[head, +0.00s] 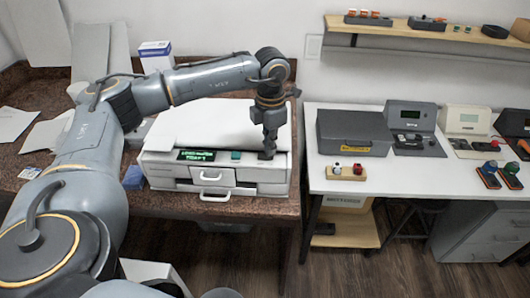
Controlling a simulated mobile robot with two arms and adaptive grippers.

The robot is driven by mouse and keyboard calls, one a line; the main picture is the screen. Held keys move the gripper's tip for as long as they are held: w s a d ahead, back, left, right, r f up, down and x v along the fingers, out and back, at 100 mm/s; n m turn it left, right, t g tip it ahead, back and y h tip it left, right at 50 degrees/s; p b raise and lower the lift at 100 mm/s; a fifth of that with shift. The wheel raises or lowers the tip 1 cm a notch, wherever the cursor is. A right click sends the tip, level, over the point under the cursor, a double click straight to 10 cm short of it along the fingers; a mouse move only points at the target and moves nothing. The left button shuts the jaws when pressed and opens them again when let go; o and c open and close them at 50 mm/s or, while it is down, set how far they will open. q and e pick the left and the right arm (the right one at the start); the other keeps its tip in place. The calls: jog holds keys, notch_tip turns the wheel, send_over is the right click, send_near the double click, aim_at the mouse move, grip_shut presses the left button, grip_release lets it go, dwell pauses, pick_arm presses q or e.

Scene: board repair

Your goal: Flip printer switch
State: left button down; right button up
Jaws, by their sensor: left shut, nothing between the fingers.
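The white printer (213,183) stands on the brown speckled counter, with a lit green text display (196,155) and a small teal button (236,155) on its front panel. My left gripper (267,155) points straight down at the right end of that panel, its fingers shut with nothing between them. The fingertips are at or just above a small dark spot there; I cannot tell whether they touch it. The gripper covers that part, so the switch itself does not show clearly. My right gripper is not in view.
A white bench (390,180) to the right holds a dark case (350,133), instruments and tools. A wall shelf (430,31) hangs above it.

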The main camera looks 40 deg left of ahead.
pick_arm(q)
jog(key=shift+r+p, duration=1.6)
jog(key=shift+r, duration=1.4)
